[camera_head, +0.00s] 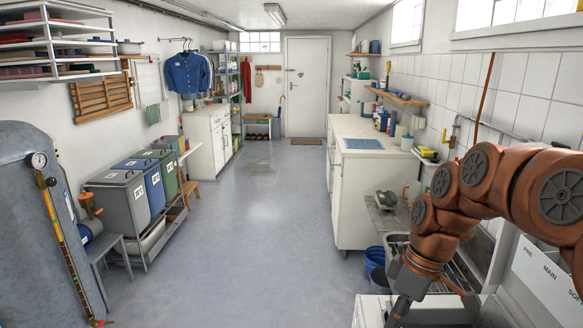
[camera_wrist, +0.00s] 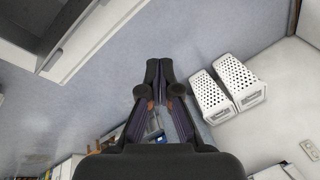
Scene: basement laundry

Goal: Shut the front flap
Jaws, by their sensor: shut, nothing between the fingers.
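A white edge or top (camera_head: 372,312) lies below my gripper at the bottom of that view. I cannot tell for sure which of these white parts is the front flap. My gripper (camera_head: 398,312) points down near the bottom edge of the head view, left of the lettered panel. In the wrist view the fingertips (camera_wrist: 160,65) are together with nothing between them. A white panel edge (camera_wrist: 95,40) crosses the upper left there.
A metal sink (camera_head: 455,265) lies behind my arm, and a blue bucket (camera_head: 375,262) stands on the floor beyond the gripper. Two perforated white baskets (camera_wrist: 208,97) (camera_wrist: 238,80) are right of the fingers in the wrist view. The central floor (camera_head: 250,225) is clear.

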